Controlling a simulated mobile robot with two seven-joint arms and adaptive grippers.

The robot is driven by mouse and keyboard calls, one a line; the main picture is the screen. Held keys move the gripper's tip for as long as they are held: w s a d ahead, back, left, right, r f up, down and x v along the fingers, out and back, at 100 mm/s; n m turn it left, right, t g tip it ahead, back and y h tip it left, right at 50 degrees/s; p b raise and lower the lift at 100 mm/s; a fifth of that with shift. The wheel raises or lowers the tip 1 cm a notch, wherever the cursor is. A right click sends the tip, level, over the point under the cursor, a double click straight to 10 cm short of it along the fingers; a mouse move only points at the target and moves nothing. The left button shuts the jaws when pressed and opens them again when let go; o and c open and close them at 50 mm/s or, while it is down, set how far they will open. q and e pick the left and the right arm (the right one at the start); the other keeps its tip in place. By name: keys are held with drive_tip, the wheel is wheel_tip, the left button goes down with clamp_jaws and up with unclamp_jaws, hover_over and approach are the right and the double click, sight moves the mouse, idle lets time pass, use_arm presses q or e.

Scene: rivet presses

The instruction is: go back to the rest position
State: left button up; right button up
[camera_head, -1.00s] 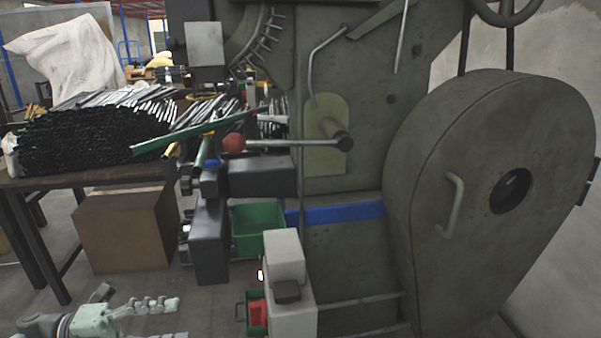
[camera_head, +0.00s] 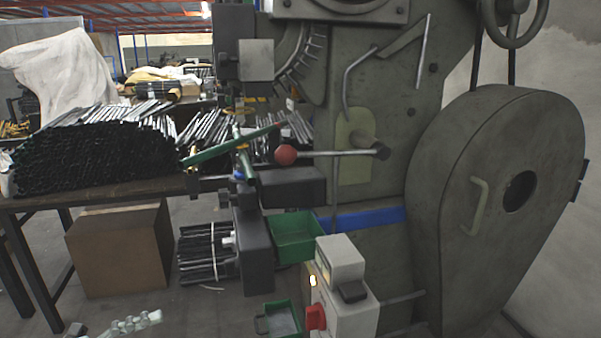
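My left gripper (camera_head: 135,324) shows only in part at the bottom left edge of the head view. One pale jointed finger is visible; the rest is cut off by the frame, so its opening cannot be told. No object shows at the visible finger. It is low in the picture, apart from the press. My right gripper is not in view.
A large grey-green rivet press (camera_head: 400,215) with a rounded wheel cover (camera_head: 535,140) fills the right. A control box (camera_head: 342,258) and green bins (camera_head: 298,238) sit at its front. A table (camera_head: 120,192) with black rods and a cardboard box (camera_head: 120,250) stand left.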

use_arm(q)
drive_tip(key=w+a+f+n+t+y, duration=0.3)
drive_tip(key=w+f+n+t+y, duration=0.5)
drive_tip(key=n, duration=0.6)
drive_tip(key=s+a+f+n+g+y, duration=0.1)
drive_tip(key=s+f+n+g+y, duration=0.1)
drive_tip(key=s+f+n+y, duration=0.3)
drive_tip(key=s+a+f+n+g+y, duration=0.1)
drive_tip(key=a+f+n+g+y, duration=0.15)
drive_tip(key=f, duration=0.35)
drive_tip(key=s+d+f+n+g+y, duration=0.1)
drive_tip(key=s+d+f+n+g, duration=0.2)
drive_tip(key=s, duration=0.7)
drive_tip(key=s+d+f+n+g+y, duration=0.1)
drive_tip(key=s+d+f+n+g, duration=0.2)
drive_tip(key=s+f+g, duration=0.3)
drive_tip(key=s+f, duration=0.4)
drive_tip(key=shift+g, duration=0.35)
